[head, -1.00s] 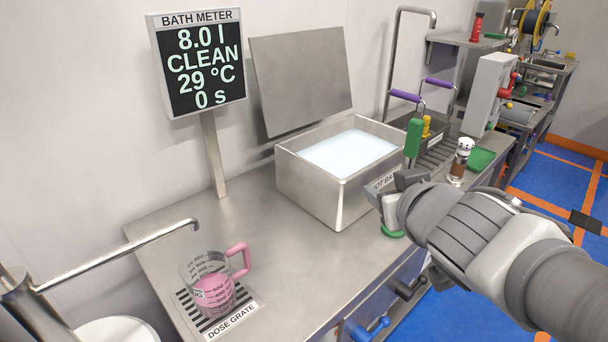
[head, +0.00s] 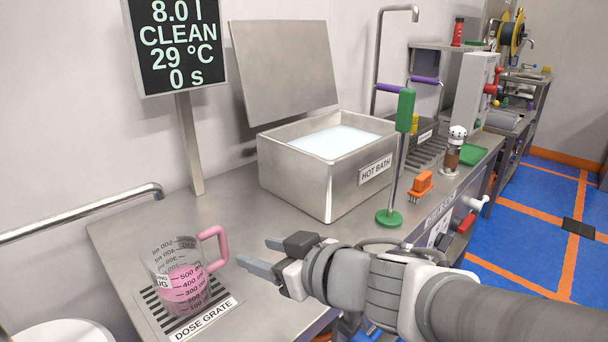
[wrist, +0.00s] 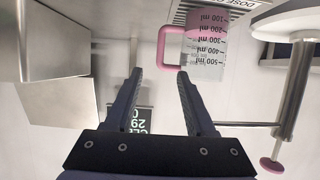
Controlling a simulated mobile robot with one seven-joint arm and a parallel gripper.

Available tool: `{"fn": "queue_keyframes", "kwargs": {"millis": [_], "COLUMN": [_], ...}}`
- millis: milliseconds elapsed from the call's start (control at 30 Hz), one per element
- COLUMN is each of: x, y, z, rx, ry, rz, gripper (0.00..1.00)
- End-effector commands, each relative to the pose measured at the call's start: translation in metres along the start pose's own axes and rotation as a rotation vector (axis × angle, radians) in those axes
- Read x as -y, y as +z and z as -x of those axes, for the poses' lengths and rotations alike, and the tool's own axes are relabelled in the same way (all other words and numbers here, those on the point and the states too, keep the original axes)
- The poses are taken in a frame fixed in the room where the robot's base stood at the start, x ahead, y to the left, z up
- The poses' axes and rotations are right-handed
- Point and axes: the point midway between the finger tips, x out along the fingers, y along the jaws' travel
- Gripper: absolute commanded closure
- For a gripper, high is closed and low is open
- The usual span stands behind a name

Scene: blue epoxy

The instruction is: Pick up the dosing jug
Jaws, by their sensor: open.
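The dosing jug (head: 186,276) is a clear measuring jug with pink liquid and a pink handle (head: 217,240) on its right side. It stands upright on the dose grate (head: 157,307) at the left of the steel counter. My gripper (head: 256,257) is open and empty, just right of the jug, its fingers pointing left toward the handle without touching it. In the wrist view the jug (wrist: 205,54) shows upside down at the top, its handle (wrist: 166,47) beyond the gap between my fingers (wrist: 160,82).
A steel tap spout (head: 90,212) reaches over the counter left of the jug. The hot bath (head: 300,180) stands behind my gripper. A green-handled tool (head: 392,190) on a green base and an orange brush (head: 420,184) stand to its right. Counter between jug and bath is clear.

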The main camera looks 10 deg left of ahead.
Motion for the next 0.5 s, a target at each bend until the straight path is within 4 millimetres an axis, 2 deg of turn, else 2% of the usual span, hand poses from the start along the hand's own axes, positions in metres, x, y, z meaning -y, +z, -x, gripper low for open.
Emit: {"fn": "queue_keyframes", "kwargs": {"millis": [500], "x": [-0.001], "y": [-0.002], "z": [-0.039], "rx": [0.004], "ry": [0.004], "rz": [-0.005], "gripper": [0.45]}}
